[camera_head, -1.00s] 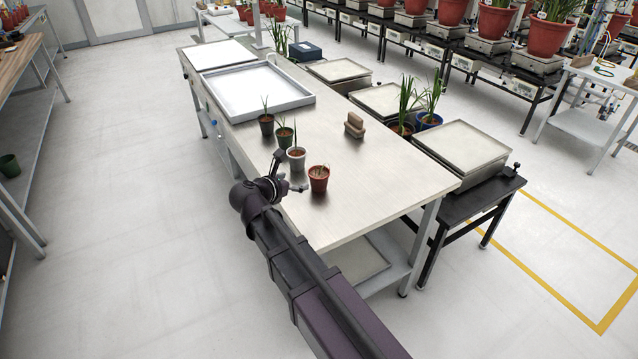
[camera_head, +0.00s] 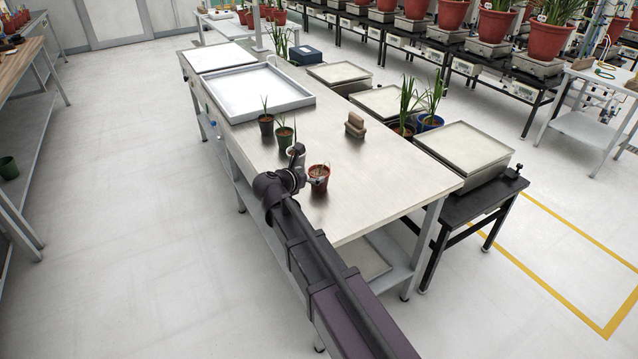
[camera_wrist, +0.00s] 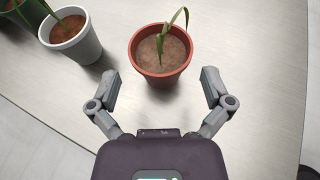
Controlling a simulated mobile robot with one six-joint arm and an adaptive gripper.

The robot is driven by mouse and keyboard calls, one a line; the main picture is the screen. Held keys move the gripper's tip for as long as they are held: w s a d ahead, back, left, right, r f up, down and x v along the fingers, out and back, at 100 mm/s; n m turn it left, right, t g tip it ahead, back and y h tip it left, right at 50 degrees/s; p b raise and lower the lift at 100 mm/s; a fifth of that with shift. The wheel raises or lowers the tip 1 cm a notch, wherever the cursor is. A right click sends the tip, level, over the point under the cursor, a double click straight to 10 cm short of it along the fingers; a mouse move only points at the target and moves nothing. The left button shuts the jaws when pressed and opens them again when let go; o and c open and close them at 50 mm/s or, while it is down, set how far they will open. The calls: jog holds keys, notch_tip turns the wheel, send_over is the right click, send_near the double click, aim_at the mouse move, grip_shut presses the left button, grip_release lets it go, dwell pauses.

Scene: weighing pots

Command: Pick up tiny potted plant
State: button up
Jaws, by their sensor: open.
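A tiny plant in a terracotta-red pot (camera_head: 319,177) stands upright near the left front edge of the steel table (camera_head: 400,178). In the wrist view the red pot (camera_wrist: 161,68) sits just beyond my gripper (camera_wrist: 160,82), roughly centred between its two fingers. The fingers are spread apart and hold nothing. In the head view my gripper (camera_head: 306,176) is just left of the pot, and my arm hides part of the area there. I cannot tell whether a finger touches the pot.
A white pot (camera_wrist: 70,36) stands to the left in the wrist view. Two dark pots (camera_head: 266,124) (camera_head: 285,138) stand farther along the edge. A white tray (camera_head: 306,97) and brown blocks (camera_head: 354,125) are farther back. The table right of the red pot is clear.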

aim_at(318, 170)
jog(key=shift+w+d+f, duration=0.1)
jog(key=shift+w+d, duration=0.1)
jog(key=shift+w, duration=0.05)
jog(key=shift+b+x, duration=0.9)
jog(key=shift+x, duration=1.7)
jog(key=shift+c, duration=0.2)
jog(key=c, duration=0.8)
jog(key=shift+r, duration=0.35)
